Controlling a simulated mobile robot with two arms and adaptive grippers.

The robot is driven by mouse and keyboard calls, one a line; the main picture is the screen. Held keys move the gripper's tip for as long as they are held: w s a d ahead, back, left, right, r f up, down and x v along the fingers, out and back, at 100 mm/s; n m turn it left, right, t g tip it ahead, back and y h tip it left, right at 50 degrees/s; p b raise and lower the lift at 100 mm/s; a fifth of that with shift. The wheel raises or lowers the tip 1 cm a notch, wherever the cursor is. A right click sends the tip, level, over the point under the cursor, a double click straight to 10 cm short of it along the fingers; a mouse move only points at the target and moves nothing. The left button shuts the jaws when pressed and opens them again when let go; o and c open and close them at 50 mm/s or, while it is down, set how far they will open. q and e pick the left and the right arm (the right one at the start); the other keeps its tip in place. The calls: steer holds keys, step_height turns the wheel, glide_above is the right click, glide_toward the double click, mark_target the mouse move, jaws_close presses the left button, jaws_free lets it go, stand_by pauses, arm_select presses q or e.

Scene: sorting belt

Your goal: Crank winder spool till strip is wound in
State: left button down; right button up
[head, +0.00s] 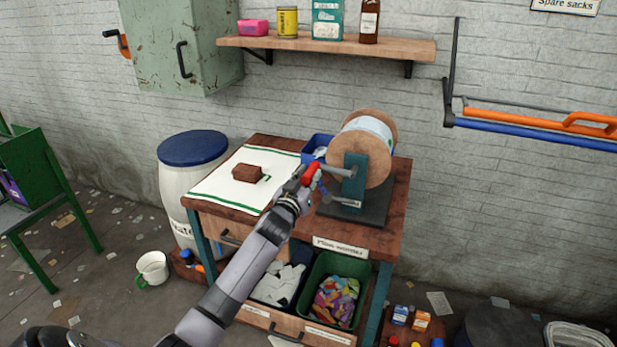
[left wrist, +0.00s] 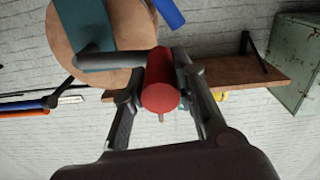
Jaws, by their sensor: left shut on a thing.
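The winder spool (head: 378,168) has round wooden flanges and pale strip wound on its core. It stands on a dark base (head: 358,207) with a teal upright (head: 354,178), on the right of the wooden table. Its red crank handle (head: 311,173) sticks out to the left on a grey arm (head: 338,171). My left gripper (head: 308,182) is shut on the red handle. In the left wrist view the red handle (left wrist: 160,85) lies between the two fingers, with a wooden flange (left wrist: 75,42) behind. My right gripper is not in view.
A brown block (head: 247,173) sits on a white cloth (head: 213,189) at the table's left. A blue bin (head: 316,145) stands behind the handle. A blue-lidded barrel (head: 193,149) is left of the table. A wall shelf (head: 330,46) hangs above. Bins of cloth stand below the tabletop.

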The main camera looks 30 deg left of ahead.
arm_select(q)
steer(key=shift+r, duration=0.1)
steer(key=shift+d+r+m+p, duration=0.1)
steer(key=shift+r+m+p, duration=0.8)
steer(key=shift+m, duration=0.1)
steer(key=shift+w+d+r+m+p, duration=0.1)
steer(key=shift+d+r+m+p, duration=0.15)
steer(key=shift+r+m+p, duration=0.4)
steer(key=shift+w+d+r+m+p, duration=0.1)
steer(key=shift+d+r+m+p, duration=0.15)
steer(key=shift+r+m+p, duration=0.4)
steer(key=shift+w+d+r+m+p, duration=1.15)
steer(key=shift+d+r+m+p, duration=1.4)
steer(key=shift+d+m, duration=3.1)
steer(key=w+d+f+m, duration=0.2)
steer(key=d+f+m, duration=0.4)
steer(key=m, duration=0.8)
steer(key=shift+d+b, duration=0.45)
